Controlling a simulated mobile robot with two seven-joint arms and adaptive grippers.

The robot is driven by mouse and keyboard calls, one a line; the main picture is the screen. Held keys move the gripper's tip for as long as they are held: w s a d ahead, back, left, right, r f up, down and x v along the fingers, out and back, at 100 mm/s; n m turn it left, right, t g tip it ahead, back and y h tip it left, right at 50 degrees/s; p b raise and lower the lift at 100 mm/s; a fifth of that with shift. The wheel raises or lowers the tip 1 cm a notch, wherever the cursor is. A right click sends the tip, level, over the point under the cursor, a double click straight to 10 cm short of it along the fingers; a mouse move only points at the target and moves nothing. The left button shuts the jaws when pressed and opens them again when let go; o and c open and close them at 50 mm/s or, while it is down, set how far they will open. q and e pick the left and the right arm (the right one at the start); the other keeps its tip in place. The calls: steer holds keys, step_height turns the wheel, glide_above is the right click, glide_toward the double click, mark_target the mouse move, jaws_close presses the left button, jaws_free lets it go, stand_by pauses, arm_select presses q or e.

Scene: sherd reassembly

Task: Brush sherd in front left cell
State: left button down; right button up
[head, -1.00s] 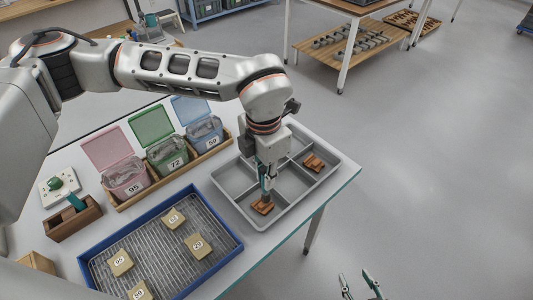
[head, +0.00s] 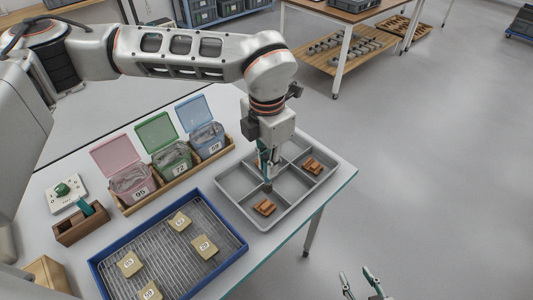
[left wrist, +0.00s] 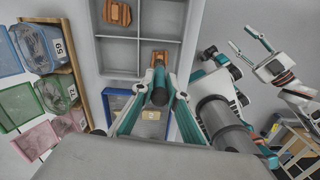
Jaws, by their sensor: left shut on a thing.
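The grey divided tray (head: 238,205) stands near the table's right edge. An orange-brown sherd (head: 264,207) lies in its lowest cell in the head view; in the left wrist view this sherd (left wrist: 159,57) is partly behind the brush. A second sherd (head: 313,167) lies in a cell farther right. The brush tip (head: 267,187) is just above and behind the near sherd; contact is not visible. My right gripper (head: 362,284) is open and empty, low beyond the table edge.
A blue-rimmed rack tray (head: 243,243) with several numbered tan blocks stands left of the grey tray. Pink (head: 132,183), green (head: 170,158) and blue (head: 206,137) lidded boxes stand behind. A wooden holder (head: 82,224) is at the left.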

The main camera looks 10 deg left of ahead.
arm_select(q)
steer(key=shift+r+p, duration=0.4)
steer(key=shift+r, duration=0.85)
